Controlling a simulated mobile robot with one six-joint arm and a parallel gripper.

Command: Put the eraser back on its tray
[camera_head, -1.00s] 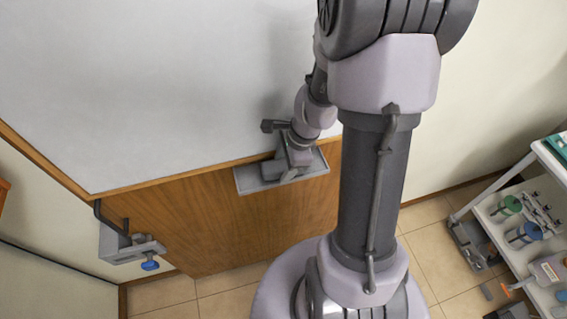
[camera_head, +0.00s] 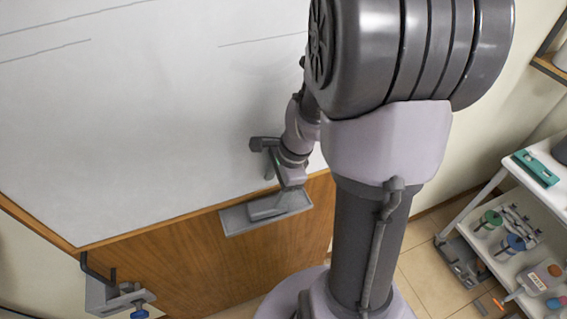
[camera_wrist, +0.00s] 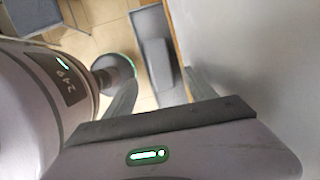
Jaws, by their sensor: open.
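The grey eraser (camera_head: 265,207) lies on the shallow grey tray (camera_head: 234,220) fixed below the whiteboard. My gripper (camera_head: 281,181) is just above the eraser, and its fingers partly overlap the tray area in the head view. In the wrist view the eraser (camera_wrist: 166,86) lies lengthwise along the tray (camera_wrist: 149,24), seen between the fingers of my gripper (camera_wrist: 161,68). The fingers are spread wide with nothing held between them. The eraser appears apart from both fingers.
The whiteboard (camera_head: 120,110) rises close beside my gripper and carries a few thin dark lines. A bracket with a blue knob (camera_head: 118,293) is at the lower left. A shelf cart (camera_head: 520,215) with bottles and tools stands at the right.

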